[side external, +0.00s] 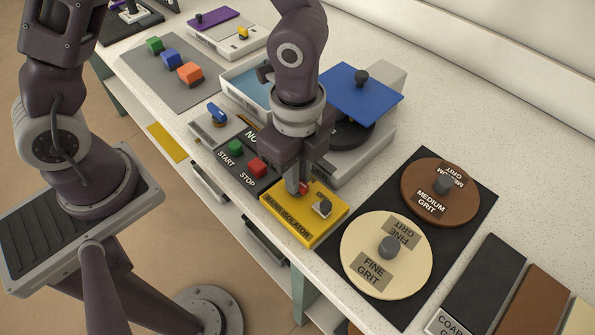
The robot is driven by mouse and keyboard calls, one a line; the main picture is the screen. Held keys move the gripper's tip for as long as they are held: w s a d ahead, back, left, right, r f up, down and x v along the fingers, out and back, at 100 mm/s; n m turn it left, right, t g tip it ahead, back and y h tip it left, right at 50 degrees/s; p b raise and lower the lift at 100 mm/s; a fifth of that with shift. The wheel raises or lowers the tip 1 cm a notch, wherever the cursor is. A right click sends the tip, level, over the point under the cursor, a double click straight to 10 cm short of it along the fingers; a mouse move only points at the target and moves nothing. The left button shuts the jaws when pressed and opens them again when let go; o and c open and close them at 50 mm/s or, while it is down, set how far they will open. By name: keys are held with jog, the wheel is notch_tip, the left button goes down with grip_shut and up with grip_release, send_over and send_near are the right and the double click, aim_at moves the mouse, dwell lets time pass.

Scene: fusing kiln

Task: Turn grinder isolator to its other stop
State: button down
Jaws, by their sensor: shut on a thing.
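The isolator is a yellow box (275,221) at the bench's front edge, with "ISOLATOR" readable on its front label. A small red handle (303,188) shows on its top, mostly hidden by my fingers. My gripper (298,190) points down over the box and is shut on the red handle. A grey, silvery piece (322,207) sits on the box's top just right of my fingers. The handle's exact angle is hidden.
A panel with a green START button (235,146) and red STOP button (257,167) lies close left. A blue-handled switch (216,112) is beyond it. The grinder with a blue plate (361,92) stands behind. Fine-grit (360,240) and medium-grit (416,190) discs lie close right.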

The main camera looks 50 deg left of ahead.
jog(key=shift+m, duration=0.4)
jog(key=c, duration=1.4)
grip_release()
jog(key=shift+c, duration=0.2)
jog(key=shift+r, duration=0.1)
notch_tip(320, 180, up, 7)
